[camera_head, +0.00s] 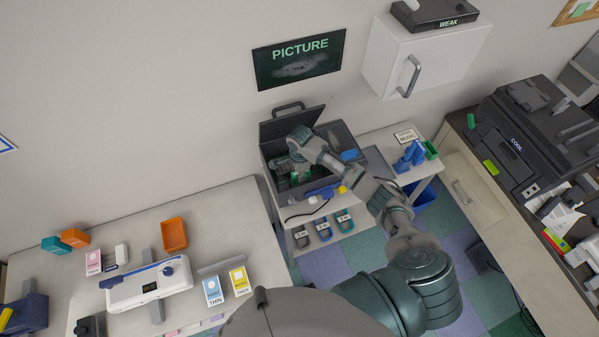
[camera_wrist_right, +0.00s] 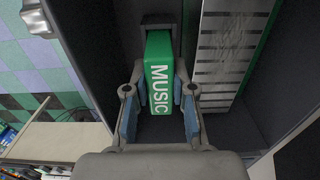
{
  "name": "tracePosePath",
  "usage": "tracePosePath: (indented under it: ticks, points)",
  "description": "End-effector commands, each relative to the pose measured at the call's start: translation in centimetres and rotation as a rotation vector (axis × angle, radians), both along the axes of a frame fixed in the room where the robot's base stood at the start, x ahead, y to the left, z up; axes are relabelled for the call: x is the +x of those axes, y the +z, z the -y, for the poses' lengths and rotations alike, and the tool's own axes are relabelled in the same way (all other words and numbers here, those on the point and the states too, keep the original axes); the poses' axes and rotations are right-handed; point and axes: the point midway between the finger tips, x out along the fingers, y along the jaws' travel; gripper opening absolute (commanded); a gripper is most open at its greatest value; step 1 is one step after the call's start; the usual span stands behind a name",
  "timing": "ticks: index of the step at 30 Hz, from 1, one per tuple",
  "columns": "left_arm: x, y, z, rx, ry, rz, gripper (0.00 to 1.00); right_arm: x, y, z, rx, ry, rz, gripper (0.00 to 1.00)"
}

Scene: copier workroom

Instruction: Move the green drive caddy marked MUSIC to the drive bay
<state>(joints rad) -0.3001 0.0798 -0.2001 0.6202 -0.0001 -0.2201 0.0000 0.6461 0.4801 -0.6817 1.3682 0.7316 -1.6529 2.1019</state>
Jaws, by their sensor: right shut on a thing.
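The green drive caddy marked MUSIC (camera_wrist_right: 159,75) stands between the fingers of my right gripper (camera_wrist_right: 160,88), its white lettering facing the wrist camera. The gripper is shut on it. In the head view the right gripper (camera_head: 290,166) reaches down into a dark case with a raised lid (camera_head: 291,124), and a bit of the green caddy (camera_head: 301,176) shows below it. The wrist view shows dark walls around the caddy; I cannot tell whether its lower end touches anything. No part is clearly labelled as the drive bay. My left gripper is not in view.
A slotted metal panel with a green edge (camera_wrist_right: 222,50) stands right of the caddy. Blue holders (camera_head: 409,157) and a small green box (camera_head: 430,149) stand right of the case. Several tape-like items (camera_head: 323,229) lie on the lower shelf. A left table (camera_head: 215,220) holds a white device.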

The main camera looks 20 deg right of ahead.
Motion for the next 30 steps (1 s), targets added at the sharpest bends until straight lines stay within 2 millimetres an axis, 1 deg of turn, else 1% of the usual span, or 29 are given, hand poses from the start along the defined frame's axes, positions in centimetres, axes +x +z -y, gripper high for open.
tracePosePath:
  ticks: [2, 3, 5, 6, 14, 17, 20, 30]
  points:
    - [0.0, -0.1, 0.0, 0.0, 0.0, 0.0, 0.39, 0.0, -0.2, 0.0, 0.0, 0.0, 0.0, 0.0]
    - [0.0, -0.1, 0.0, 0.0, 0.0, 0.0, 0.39, 0.0, -0.2, 0.0, 0.0, 0.0, 0.0, 0.29]
    - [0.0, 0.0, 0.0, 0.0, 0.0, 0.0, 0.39, 0.0, -0.2, 0.0, 0.0, 0.0, 0.0, 0.44]
    - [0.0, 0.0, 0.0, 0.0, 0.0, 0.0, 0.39, 0.0, -0.2, 0.0, 0.0, 0.0, 0.0, 0.54]
    - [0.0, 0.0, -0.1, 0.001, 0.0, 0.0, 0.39, 0.0, -0.2, 0.0, 0.0, 0.0, -0.001, 0.54]
    - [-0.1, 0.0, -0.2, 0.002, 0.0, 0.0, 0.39, 0.0, 0.2, 0.0, 0.0, 0.0, 0.001, 0.54]
    - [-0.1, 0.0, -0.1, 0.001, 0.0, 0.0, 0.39, 0.1, 1.5, 0.0, 0.002, -0.001, 0.002, 0.54]
    - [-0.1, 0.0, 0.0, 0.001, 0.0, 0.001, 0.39, 0.1, 8.8, 0.1, 0.002, 0.0, 0.003, 0.54]
